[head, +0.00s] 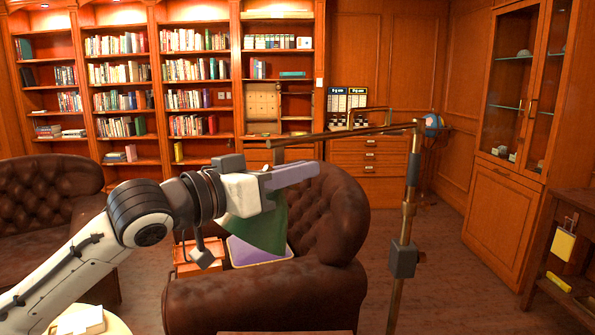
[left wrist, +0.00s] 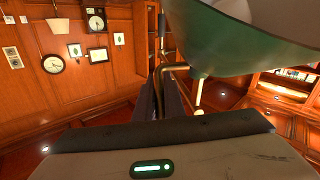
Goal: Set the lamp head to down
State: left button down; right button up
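The lamp has an upright brass pole (head: 399,275) with a grey block on it and a long brass arm (head: 345,133) reaching left from its top. Its green lamp head (head: 258,230) hangs behind my left gripper (head: 312,171), partly hidden; its wide edge appears low in the head view. In the left wrist view, the green shade (left wrist: 215,62) with a pale inside fills the upper right. A bent brass stem (left wrist: 170,68) runs between or just past my left fingers (left wrist: 160,95); I cannot tell whether they grip it. My right gripper is not in view.
A brown leather armchair (head: 265,298) stands below and behind the lamp head, with a lavender cushion-like thing (head: 260,251) on it. A leather sofa (head: 45,205) is at left. Bookshelves (head: 160,80) line the back; a glass-door cabinet (head: 515,140) is at right. Open floor lies right of the pole.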

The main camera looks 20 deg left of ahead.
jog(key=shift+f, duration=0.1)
pick_arm(q)
jog(key=shift+s+f+t+b, duration=0.1)
jog(key=shift+f+t+b, duration=0.25)
jog(key=shift+b, duration=0.6)
jog(key=shift+s+a+f+t+h+b, duration=0.15)
jog(key=shift+t+h+b, duration=0.4)
jog(key=shift+b, duration=0.6)
jog(key=shift+a+n+t+h+b, duration=0.1)
jog(key=shift+n+t+h+b, duration=0.4)
jog(key=shift+b, duration=0.7)
jog(key=shift+s+a+t+b, duration=0.1)
jog(key=shift+s+t+b, duration=0.1)
jog(key=shift+t+b, duration=0.7)
jog(key=shift+s+a+t+h+b, duration=0.15)
jog(key=shift+t+h+b, duration=0.2)
jog(key=shift+t+b, duration=0.5)
jog(key=shift+b, duration=0.4)
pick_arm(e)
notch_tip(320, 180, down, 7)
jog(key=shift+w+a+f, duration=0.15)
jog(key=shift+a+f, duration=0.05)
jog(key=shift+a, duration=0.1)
pick_arm(q)
jog(key=shift+r, duration=0.2)
jog(key=shift+a+t, duration=0.1)
jog(key=shift+t, duration=0.15)
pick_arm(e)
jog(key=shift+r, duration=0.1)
